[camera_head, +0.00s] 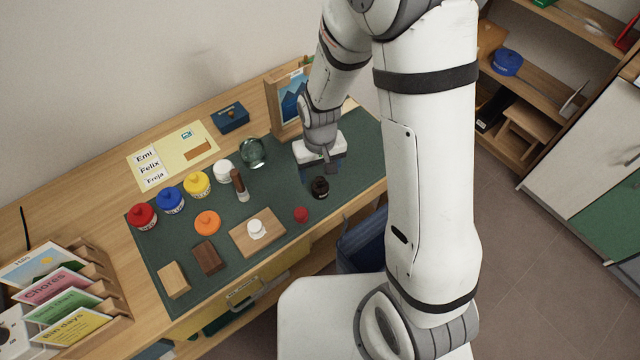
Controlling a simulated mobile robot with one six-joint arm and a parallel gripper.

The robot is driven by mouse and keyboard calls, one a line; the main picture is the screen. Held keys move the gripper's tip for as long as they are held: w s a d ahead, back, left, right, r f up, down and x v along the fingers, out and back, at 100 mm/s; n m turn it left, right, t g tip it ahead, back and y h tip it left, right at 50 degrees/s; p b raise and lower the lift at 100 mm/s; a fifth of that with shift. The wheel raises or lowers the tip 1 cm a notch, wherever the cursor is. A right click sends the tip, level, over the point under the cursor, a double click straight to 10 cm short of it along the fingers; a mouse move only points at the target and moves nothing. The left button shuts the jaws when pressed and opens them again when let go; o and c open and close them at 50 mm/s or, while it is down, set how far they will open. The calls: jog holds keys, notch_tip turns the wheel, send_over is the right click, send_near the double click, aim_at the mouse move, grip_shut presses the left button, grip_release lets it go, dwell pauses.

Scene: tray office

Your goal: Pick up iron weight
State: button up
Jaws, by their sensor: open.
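The iron weight appears to be the small dark, round, knobbed piece (320,188) on the right part of the green mat (275,205). My gripper (328,166) points down just behind the dark piece, toward the wall side. It is open, and I see nothing held in it. The white gripper body hides part of the fingers and the mat behind them. The dark piece stands free on the mat; whether a fingertip touches it I cannot tell.
A small red piece (301,214) and a board with a white knob (257,231) lie front-left of the dark piece. A glass jar (253,152), a brown-handled stamp (239,185) and a picture frame (290,97) stand behind. Bare mat lies to the right.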

aim_at(320, 179)
jog(key=shift+w+f+p, duration=0.1)
jog(key=shift+f+p, duration=0.3)
jog(key=shift+f, duration=2.7)
jog(key=shift+c, duration=0.6)
jog(key=c, duration=1.3)
jog(key=shift+r, duration=0.1)
